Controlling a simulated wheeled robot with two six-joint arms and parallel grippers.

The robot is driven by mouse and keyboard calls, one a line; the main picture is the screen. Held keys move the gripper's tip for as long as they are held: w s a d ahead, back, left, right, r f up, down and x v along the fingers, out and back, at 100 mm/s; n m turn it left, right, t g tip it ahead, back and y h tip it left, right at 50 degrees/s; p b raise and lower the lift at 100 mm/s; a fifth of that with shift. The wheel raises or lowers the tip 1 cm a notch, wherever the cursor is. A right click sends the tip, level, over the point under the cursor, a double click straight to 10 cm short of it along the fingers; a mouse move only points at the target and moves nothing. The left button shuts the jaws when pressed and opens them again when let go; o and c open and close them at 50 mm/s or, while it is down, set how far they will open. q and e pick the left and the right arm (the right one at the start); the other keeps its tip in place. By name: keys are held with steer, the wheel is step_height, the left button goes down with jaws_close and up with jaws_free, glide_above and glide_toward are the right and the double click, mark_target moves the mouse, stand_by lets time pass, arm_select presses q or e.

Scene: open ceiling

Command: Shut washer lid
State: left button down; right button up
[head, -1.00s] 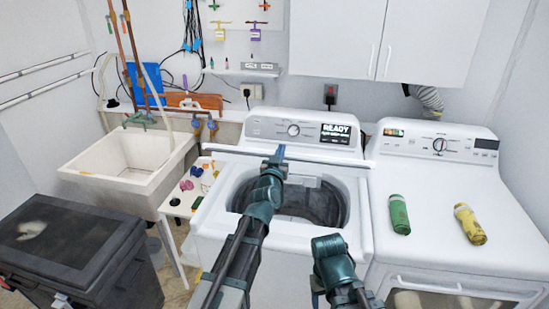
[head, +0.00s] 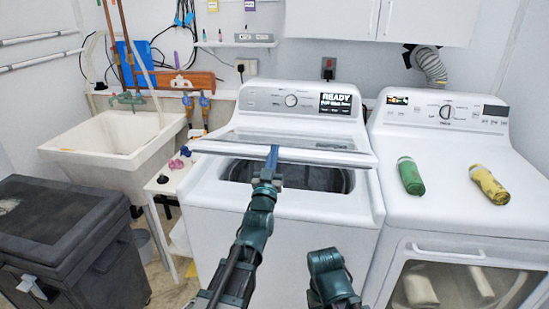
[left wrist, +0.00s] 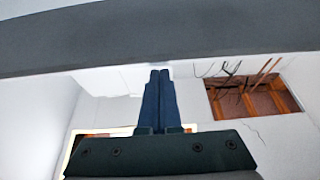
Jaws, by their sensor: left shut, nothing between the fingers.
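The white washer (head: 285,225) stands in the middle of the head view. Its lid (head: 300,141), a pale frame with a glass panel, is partly open and tilted over the drum opening (head: 325,180), which still shows below its front edge. My left gripper (head: 272,158) is shut and empty, with its fingertips at the lid's front edge; contact is hard to confirm. In the left wrist view the two closed fingers (left wrist: 160,78) point up toward a dark grey band across the top, apparently the lid. My right arm shows at the bottom, but its gripper cannot be seen.
A utility sink (head: 120,145) and a dark lidded bin (head: 60,235) are on the left. Wall cabinets (head: 430,20) hang above.

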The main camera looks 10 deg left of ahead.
arm_select(q)
steer(key=shift+t, duration=0.9)
steer(key=f+b, duration=0.4)
steer(key=s+f+b, duration=0.1)
steer(key=f+b, duration=0.3)
steer(key=b, duration=0.1)
steer(key=f+b, duration=0.4)
steer(key=shift+s+f+b, duration=0.2)
steer(key=shift+s+b, duration=0.1)
steer(key=shift+s, duration=0.1)
steer(key=shift+s+f+b, duration=0.25)
steer(key=shift+f+b, duration=0.55)
steer(key=shift+b, duration=0.1)
steer(key=shift+r, duration=0.15)
